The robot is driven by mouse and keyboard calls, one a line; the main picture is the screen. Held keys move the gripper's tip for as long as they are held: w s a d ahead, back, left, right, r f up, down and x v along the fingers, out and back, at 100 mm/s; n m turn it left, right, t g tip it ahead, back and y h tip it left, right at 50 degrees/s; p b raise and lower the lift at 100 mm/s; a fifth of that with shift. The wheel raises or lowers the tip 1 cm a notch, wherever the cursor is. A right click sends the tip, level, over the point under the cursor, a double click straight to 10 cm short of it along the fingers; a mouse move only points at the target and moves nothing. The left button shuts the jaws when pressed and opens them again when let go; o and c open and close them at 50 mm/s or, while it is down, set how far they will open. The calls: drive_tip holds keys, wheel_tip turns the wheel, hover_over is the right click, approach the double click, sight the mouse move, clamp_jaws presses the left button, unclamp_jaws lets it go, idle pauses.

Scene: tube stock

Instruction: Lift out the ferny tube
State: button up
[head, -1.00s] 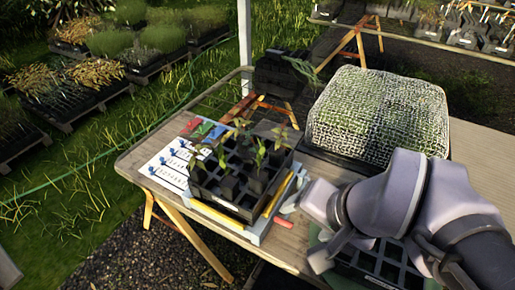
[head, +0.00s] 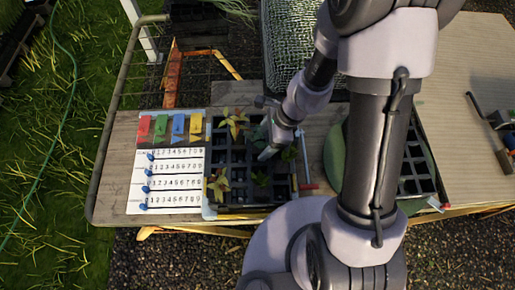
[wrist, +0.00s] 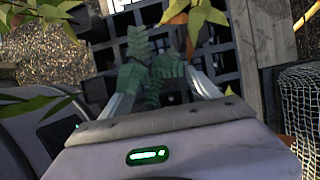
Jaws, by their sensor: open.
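The ferny tube's plant, with dark green, finely cut fronds (wrist: 140,72), shows in the wrist view between the two pale fingers of my gripper (wrist: 160,85). My gripper is open, with one finger on each side of the fronds. The fronds hide the tube's body, and I cannot tell whether the fingers touch it. In the head view my gripper (head: 268,150) is low over the right part of the black tube rack (head: 243,205). Reddish-yellow leafy plants (head: 217,184) stand on the rack's left side.
A white number card (head: 165,180) with blue sliders and coloured tags (head: 178,125) lies left of the rack. A mesh-covered tray (head: 285,45) is behind. A second black tray (head: 420,165) is to the right, partly hidden by my arm. Yellowish leaves (wrist: 205,15) overhang near the fingers.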

sight(255, 150)
drive_tip(key=x, duration=0.3)
drive_tip(key=shift+s+b, duration=0.1)
drive_tip(key=shift+b, duration=0.25)
drive_tip(key=x, duration=0.1)
drive_tip(key=b+x, duration=0.1)
drive_tip(key=x, duration=0.1)
drive_tip(key=w+b+x, duration=0.1)
drive_tip(key=x, duration=0.1)
drive_tip(key=shift+d+f, duration=0.15)
drive_tip(key=shift+s, duration=0.1)
clamp_jaws()
